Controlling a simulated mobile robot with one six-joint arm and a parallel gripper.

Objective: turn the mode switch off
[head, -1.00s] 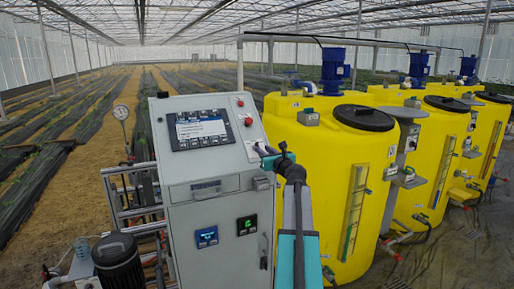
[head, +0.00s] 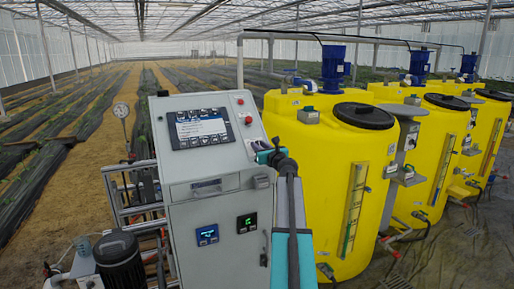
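A grey control cabinet (head: 215,215) stands left of centre, with a sloped panel on top. The panel bears a dark display (head: 199,127) and two red buttons, an upper one (head: 239,101) and a lower one (head: 248,120). I cannot make out the mode switch; the panel's lower right corner is partly behind my arm. My gripper (head: 258,148) is at that corner, small and mostly hidden by my wrist. I cannot tell whether its fingers are open or whether they touch anything.
Yellow tanks (head: 325,180) with black lids and blue motors stand close on the right of the cabinet. A dark pump (head: 120,262) and a pipe frame with a gauge (head: 121,111) are at the left. Crop rows fill the space behind.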

